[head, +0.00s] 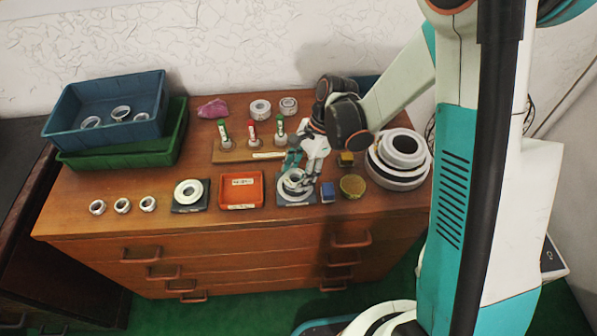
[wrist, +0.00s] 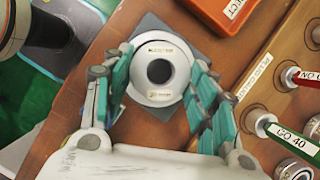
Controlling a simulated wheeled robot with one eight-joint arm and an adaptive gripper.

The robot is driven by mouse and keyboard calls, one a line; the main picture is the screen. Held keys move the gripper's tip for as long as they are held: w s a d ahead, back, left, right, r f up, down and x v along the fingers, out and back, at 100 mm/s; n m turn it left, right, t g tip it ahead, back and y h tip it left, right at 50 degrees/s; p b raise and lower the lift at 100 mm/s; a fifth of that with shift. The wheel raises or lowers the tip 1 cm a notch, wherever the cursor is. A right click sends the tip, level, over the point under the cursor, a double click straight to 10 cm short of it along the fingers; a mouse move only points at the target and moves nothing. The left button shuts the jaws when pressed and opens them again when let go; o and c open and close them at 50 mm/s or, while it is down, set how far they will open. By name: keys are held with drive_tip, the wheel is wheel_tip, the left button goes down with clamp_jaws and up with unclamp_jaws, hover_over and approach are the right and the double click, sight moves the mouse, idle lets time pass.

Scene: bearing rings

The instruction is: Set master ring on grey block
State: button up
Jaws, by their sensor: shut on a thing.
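The held ring (head: 293,180) is above a dark grey square block (wrist: 148,29), also seen in the head view (head: 284,200). A wider pale disc with its own label (wrist: 160,110) shows beneath the ring. I cannot tell whether ring and disc touch. A second grey square (head: 178,208) with a pale ring on it lies left of the red tray.
The red tray (head: 241,205) is left of the grey block. A blue block (head: 327,193) and brass disc (head: 352,186) are close on its right. The wooden gauge rack (head: 230,157) stands behind. Large stacked rings (head: 400,160) sit farther right; small rings (head: 122,205) lie left.

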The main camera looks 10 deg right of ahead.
drive_tip(key=shift+f, duration=0.2)
drive_tip(key=shift+f+b, duration=0.35)
drive_tip(key=shift+b, duration=0.15)
drive_tip(key=shift+f, duration=0.3)
drive_tip(key=o, duration=1.5)
drive_tip(key=shift+r, duration=0.1)
drive_tip(key=v, duration=1.2)
